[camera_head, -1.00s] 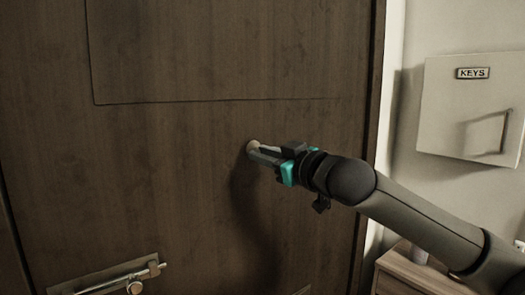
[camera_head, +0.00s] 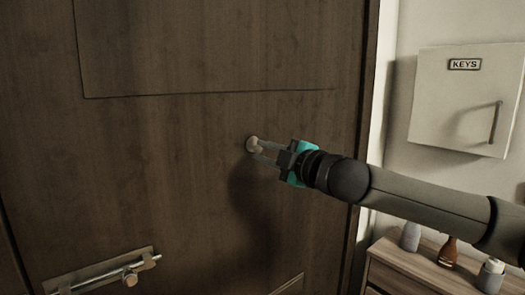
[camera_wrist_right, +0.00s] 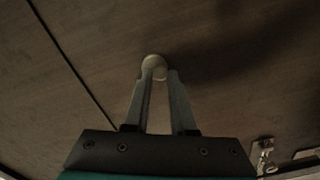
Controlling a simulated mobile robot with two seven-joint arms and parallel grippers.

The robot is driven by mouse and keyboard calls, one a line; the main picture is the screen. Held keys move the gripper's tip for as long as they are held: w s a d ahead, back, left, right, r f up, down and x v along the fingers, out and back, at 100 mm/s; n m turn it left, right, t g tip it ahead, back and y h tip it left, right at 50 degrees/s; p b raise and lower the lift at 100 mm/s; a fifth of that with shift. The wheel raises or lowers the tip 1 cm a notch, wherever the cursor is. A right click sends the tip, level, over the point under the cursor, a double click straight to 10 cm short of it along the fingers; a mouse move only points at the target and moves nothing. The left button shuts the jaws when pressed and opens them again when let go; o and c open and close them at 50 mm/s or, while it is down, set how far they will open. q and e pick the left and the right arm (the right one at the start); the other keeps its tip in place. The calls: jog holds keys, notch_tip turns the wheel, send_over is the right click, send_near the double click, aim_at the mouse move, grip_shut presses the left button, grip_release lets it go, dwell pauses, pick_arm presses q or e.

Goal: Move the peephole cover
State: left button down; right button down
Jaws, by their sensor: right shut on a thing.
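The peephole cover (camera_head: 251,146) is a small, pale, round piece on the dark wooden door (camera_head: 180,150), below the door's panel groove. My right gripper (camera_head: 259,150) reaches it from the right, its fingertips shut on it. In the right wrist view the pale cover (camera_wrist_right: 153,66) sits at the tips of my right gripper (camera_wrist_right: 163,76), against the door face. The fingertips hide part of the cover, and I cannot tell whether the peephole behind it shows. My left gripper is in neither view.
A slide bolt (camera_head: 110,272) is on the door at lower left. A white key box (camera_head: 465,100) hangs on the wall to the right. Below it, a wooden cabinet (camera_head: 395,262) holds a grey vase (camera_head: 411,236), a brown bottle (camera_head: 448,250) and a jar (camera_head: 490,275).

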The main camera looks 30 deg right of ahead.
jog(key=shift+d+n, duration=0.2)
jog(key=shift+n, duration=0.7)
jog(key=c, duration=0.7)
grip_release()
jog(key=shift+c, duration=0.2)
